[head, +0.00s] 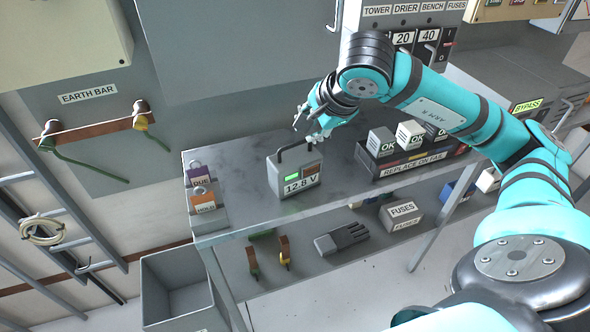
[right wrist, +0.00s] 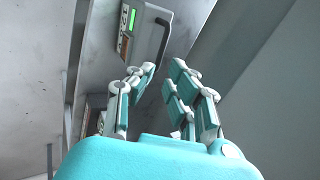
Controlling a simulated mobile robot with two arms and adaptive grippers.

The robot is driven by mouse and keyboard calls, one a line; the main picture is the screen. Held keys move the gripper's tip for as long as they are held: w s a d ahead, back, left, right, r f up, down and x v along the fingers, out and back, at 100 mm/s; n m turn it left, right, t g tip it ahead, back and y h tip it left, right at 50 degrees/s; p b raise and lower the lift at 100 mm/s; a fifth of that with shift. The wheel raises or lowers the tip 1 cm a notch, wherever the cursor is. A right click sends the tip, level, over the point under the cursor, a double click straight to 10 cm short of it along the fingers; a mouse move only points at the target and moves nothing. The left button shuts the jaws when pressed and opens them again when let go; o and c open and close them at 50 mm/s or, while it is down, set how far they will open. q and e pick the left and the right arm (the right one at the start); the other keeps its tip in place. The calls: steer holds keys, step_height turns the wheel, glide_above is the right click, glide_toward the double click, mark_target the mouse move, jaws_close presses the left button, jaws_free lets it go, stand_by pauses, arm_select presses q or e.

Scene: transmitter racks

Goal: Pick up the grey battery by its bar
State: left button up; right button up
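The grey battery (head: 297,168) stands upright on the grey bench top, with a green display and a "12.8 V" label on its front. Its dark bar (head: 293,146) arches over the top. My right gripper (head: 307,127) is just above and beyond the bar, apart from it. In the right wrist view the right gripper (right wrist: 162,72) has its fingers spread with nothing between them. The battery (right wrist: 148,35) is ahead of the fingertips there, with its bar (right wrist: 166,25) on the right side. My left gripper is out of view.
Purple- and orange-tagged blocks (head: 201,197) sit at the bench's left end. A dark "REPLACE ON FAIL" tray (head: 408,164) with several small boxes lies to the right.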

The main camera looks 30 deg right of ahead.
mark_target(296, 144)
steer(key=p+x, duration=0.1)
steer(key=x, duration=0.9)
steer(key=shift+w+f, duration=0.1)
steer(key=shift+w, duration=0.05)
jaws_close()
